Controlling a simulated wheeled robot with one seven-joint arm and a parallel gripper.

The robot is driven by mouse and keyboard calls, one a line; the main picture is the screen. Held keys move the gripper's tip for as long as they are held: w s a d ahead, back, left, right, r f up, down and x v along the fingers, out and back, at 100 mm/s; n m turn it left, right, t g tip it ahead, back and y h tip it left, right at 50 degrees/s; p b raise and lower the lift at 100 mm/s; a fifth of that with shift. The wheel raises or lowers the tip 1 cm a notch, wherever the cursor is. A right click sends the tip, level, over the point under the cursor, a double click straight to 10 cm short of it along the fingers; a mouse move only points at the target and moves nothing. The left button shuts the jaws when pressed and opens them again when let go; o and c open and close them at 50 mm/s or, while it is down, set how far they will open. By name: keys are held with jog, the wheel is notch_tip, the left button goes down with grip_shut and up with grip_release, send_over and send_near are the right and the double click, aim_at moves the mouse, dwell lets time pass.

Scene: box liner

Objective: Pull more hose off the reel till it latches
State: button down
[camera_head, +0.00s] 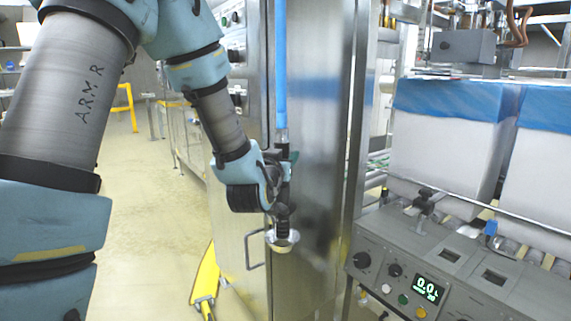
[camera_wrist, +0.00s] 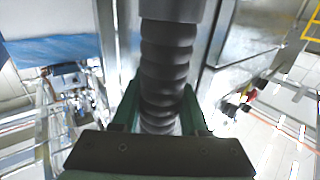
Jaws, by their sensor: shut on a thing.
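A blue hose (camera_head: 280,60) hangs straight down from the top edge of the head view, in front of a steel cabinet. It ends in a clear or metal fitting, then a dark handle with a pale round nozzle (camera_head: 283,240) at the bottom. My gripper (camera_head: 281,178) is shut around the dark handle, between the fitting and the nozzle. In the wrist view the dark ribbed handle (camera_wrist: 167,65) stands between my two greenish fingers (camera_wrist: 160,112). The reel is not in view; the hose runs out of the picture above.
The steel cabinet (camera_head: 315,120) stands close behind the hose, with a door handle low on its front. A control panel (camera_head: 425,270) and white boxes with blue liners (camera_head: 455,135) are to the right. A yellow object (camera_head: 206,275) is on the floor; open floor lies left.

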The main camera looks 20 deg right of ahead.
aim_at(285, 143)
jog(key=shift+r, duration=0.1)
jog(key=shift+r+p, duration=0.75)
jog(key=shift+r, duration=0.9)
jog(key=shift+f, duration=0.1)
